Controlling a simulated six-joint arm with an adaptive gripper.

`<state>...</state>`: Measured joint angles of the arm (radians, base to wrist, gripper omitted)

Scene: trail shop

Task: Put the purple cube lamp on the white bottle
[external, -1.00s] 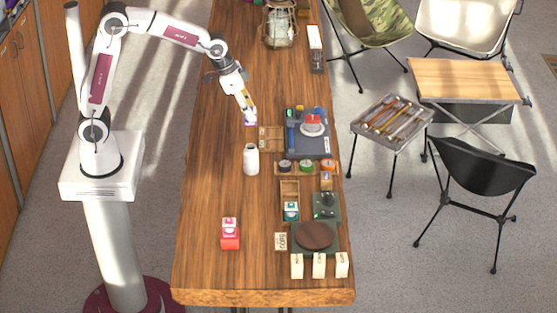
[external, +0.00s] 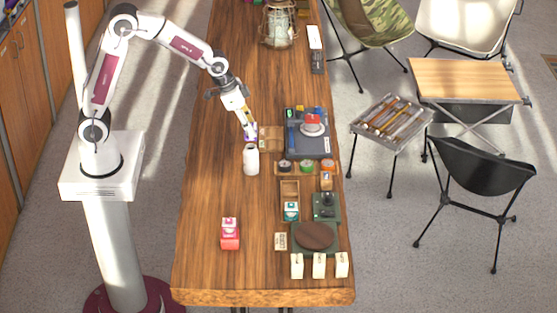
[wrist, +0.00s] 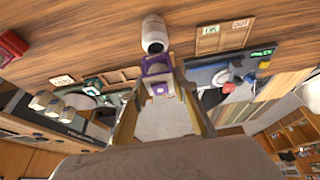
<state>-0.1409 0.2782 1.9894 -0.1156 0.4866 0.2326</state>
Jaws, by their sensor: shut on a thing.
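The white bottle (external: 251,160) stands upright on the wooden table, and it also shows at the top of the wrist view (wrist: 154,36). My gripper (external: 250,137) is just behind the bottle's top in the external view, shut on the purple cube lamp (wrist: 157,76). The lamp is purple with a pale face, and only a small purple part of it (external: 250,130) shows in the external view. In the wrist view the lamp sits between the fingers, close to the bottle's dark mouth. I cannot tell whether lamp and bottle touch.
A wooden sorting tray (external: 270,139) and a dark mat (external: 322,148) with tools lie right of the bottle. A red and pink box stack (external: 230,238) stands nearer the front. The table left of the bottle is clear.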

